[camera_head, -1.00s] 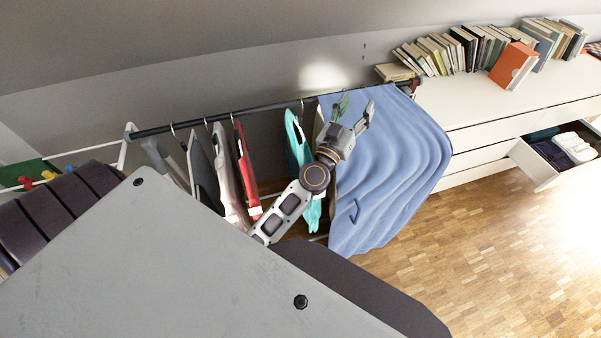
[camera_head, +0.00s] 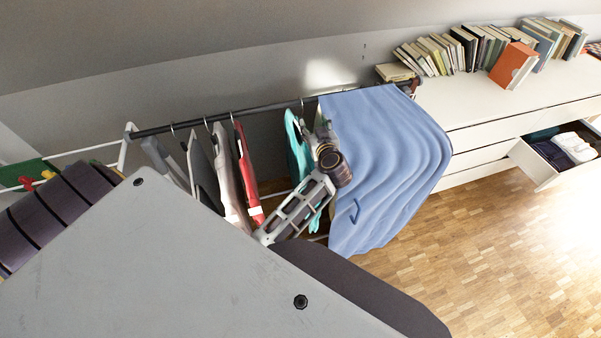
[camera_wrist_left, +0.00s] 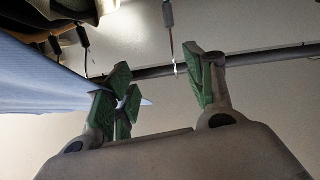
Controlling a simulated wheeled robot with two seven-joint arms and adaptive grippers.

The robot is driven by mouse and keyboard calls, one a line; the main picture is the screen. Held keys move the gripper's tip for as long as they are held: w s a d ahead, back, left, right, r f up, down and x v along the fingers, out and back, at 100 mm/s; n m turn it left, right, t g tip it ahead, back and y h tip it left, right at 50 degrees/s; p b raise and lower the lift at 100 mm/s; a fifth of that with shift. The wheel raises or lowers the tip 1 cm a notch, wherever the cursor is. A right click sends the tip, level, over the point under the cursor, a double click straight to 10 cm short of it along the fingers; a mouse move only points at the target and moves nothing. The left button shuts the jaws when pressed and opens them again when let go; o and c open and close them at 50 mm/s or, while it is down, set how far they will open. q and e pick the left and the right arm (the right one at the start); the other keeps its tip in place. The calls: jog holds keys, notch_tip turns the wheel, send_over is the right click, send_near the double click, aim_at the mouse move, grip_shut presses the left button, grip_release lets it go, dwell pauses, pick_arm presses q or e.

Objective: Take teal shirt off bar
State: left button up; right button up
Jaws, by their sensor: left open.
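The teal shirt (camera_head: 293,130) hangs from the dark bar (camera_head: 262,107), just left of a blue cloth (camera_head: 385,160) draped over it. My left gripper (camera_head: 322,122) is close to the bar, between the teal shirt and the blue cloth, and my arm covers part of the shirt. In the left wrist view my left gripper (camera_wrist_left: 157,86) is open, with green finger pads spread apart. The bar (camera_wrist_left: 265,61) runs behind the fingers there. A hanger hook (camera_wrist_left: 176,67) on the bar lies between the fingers, not visibly gripped. My right gripper is not in view.
A red garment (camera_head: 245,170) and several white and grey ones hang left of the teal shirt. A white dresser (camera_head: 480,112) with books on top and an open drawer (camera_head: 535,172) stands at the right. The wooden floor (camera_head: 455,250) there is clear.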

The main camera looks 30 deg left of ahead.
pick_arm(q)
jog(key=f+g, duration=0.1)
jog(key=s+f+g, duration=0.1)
jog(key=f, duration=0.1)
jog(key=shift+s+f, duration=0.1)
jog(key=shift+f, duration=0.2)
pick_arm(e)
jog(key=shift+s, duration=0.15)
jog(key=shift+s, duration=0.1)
pick_arm(q)
jog(key=shift+a, duration=0.1)
